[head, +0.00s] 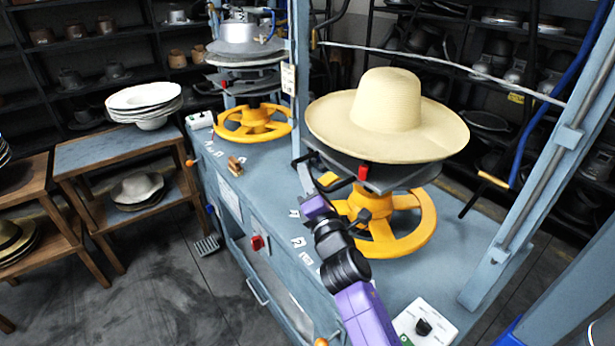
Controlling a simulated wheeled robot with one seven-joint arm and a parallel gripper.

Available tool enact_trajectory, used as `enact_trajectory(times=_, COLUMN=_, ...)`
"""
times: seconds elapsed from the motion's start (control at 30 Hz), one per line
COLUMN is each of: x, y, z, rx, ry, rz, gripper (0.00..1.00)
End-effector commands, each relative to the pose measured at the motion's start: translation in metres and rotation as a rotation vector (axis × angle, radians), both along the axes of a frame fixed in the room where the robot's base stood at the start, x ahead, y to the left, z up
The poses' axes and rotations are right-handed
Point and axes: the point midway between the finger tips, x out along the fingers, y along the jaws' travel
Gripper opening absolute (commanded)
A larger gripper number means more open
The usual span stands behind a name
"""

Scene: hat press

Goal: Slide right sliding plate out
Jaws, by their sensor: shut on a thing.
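The right sliding plate (400,178) is a dark flat plate under a cream wide-brimmed hat (385,113), above a yellow handwheel (395,245). A small red part (363,173) shows at its front edge, and a black handle (333,184) juts from its left side. My gripper (306,183) reaches up from below at the left of the plate and is shut on the handle. The fingertips are small and dark here, so the exact grip is hard to see. The hat hides much of the plate.
The left press (248,60) stands further back with its own yellow handwheel (253,122). A blue post (545,160) rises at the right. A control box (425,325) with a black knob sits at the bench's near end. A wooden table (110,150) with stacked hats stands left, with open floor between.

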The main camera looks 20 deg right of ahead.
Motion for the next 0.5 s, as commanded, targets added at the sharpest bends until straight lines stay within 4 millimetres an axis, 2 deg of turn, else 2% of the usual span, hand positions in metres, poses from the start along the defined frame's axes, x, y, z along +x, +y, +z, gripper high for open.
enact_trajectory(times=0.17, x=-0.006, y=0.017, z=-0.005, rx=-0.001, ry=0.000, rz=0.004, gripper=0.00)
enact_trajectory(times=0.27, x=-0.011, y=0.034, z=-0.007, rx=-0.001, ry=0.000, rz=0.005, gripper=0.00)
enact_trajectory(times=0.5, x=-0.030, y=0.092, z=-0.009, rx=0.000, ry=-0.001, rz=0.008, gripper=0.00)
